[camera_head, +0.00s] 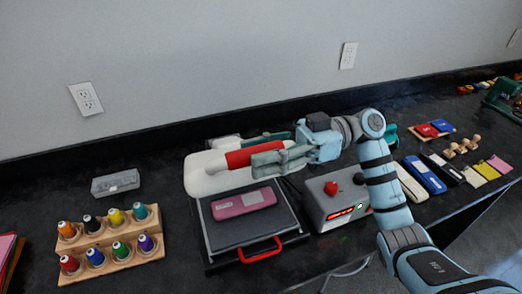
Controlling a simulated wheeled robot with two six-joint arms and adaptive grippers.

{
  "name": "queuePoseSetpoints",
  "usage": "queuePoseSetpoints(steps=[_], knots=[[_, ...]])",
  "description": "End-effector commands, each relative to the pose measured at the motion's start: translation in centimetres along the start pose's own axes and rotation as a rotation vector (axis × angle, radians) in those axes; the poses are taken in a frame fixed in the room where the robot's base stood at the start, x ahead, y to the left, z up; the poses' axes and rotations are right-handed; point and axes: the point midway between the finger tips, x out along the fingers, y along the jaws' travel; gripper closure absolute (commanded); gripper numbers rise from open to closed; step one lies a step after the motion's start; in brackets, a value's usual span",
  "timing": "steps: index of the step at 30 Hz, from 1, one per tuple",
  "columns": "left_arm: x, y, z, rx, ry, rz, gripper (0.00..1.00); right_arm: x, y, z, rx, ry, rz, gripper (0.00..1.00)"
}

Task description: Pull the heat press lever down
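The heat press stands in the middle of the bench, with a white upper part (200,180) raised at the back. Its lever has a red grip (240,157) and is up, sloping slightly. Below lies a dark lower plate (232,231) with a pink flat item (243,203) on it and a red front handle (260,250). My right gripper (272,155) is at the lever's red grip, with one finger in front of it and one behind. The front finger hides part of the grip, so I cannot tell whether they press on it. My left gripper is out of view.
A grey control box (335,203) with a red knob and lit display stands right of the press. A wooden rack of thread spools (110,243) and a grey case (115,183) are at left. Flat coloured items (425,175) lie at right.

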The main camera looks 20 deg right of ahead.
Motion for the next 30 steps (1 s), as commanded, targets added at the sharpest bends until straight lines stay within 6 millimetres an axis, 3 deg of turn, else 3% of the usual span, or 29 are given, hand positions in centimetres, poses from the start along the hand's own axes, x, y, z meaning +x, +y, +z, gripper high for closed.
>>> queuePoseSetpoints(steps=[1,7,20,26,30], knots=[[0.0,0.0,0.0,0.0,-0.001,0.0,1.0,0.0,0.0,0.0,0.0,0.0,0.0,0.68],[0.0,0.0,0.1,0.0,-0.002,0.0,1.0,0.0,0.0,0.0,0.0,0.0,0.0,1.0],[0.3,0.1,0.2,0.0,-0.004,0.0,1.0,0.0,-0.4,0.9,-0.02,-0.001,0.001,1.0],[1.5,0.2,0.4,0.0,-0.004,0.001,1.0,0.0,-1.7,4.0,-0.098,-0.002,-0.001,1.0],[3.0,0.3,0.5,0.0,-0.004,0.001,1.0,-0.1,-2.9,7.4,-0.189,-0.003,-0.001,1.0]])
